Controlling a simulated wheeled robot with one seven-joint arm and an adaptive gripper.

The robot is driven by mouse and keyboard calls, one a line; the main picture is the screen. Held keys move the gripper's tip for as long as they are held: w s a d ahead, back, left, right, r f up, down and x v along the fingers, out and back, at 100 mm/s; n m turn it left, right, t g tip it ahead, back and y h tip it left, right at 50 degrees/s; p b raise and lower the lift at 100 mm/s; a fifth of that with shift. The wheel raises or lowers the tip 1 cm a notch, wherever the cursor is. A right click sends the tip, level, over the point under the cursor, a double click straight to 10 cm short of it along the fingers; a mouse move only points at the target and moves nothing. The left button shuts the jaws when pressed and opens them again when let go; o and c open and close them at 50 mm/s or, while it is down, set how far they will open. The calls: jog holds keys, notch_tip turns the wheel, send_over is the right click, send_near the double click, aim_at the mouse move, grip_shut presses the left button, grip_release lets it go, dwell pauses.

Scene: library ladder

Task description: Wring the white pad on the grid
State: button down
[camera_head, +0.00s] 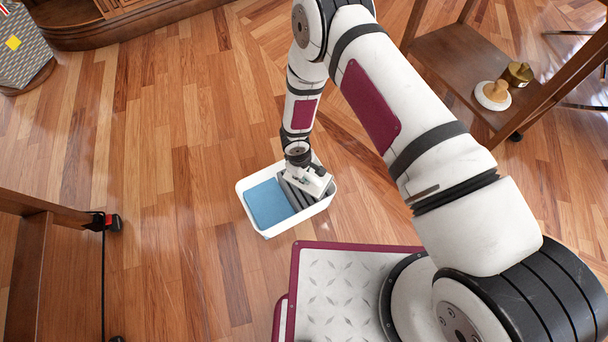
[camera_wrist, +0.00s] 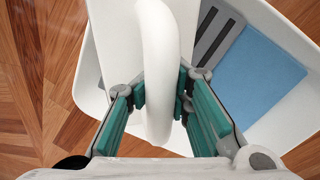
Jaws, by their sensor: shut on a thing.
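My gripper (camera_head: 303,168) is above the right part of a white bucket (camera_head: 241,190). In the wrist view, the green-lined fingers of my gripper (camera_wrist: 160,92) are shut on the white loop handle of the white pad (camera_wrist: 157,50). The pad (camera_head: 319,186) is over the grey slotted grid (camera_head: 291,196); whether it touches the grid cannot be told. Part of the grid (camera_wrist: 214,35) shows beside the pad in the wrist view. Blue water (camera_head: 268,203) fills the left part of the bucket. The pad's underside is hidden.
The bucket stands on a wooden floor with free room to its left. A wooden piece with a red-tipped foot (camera_head: 113,222) stands at left.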

jog(key=shift+w+d+f, duration=0.15)
jog(key=shift+w+d, duration=0.2)
jog(key=shift+d, duration=0.2)
jog(key=shift+s+a+r+p, duration=0.15)
jog(key=shift+r+p, duration=0.7)
jog(key=shift+r, duration=0.9)
jog(key=shift+a+r+p, duration=0.2)
jog(key=shift+r+p, duration=0.65)
jog(key=shift+r, duration=0.85)
jog(key=shift+r, duration=0.1)
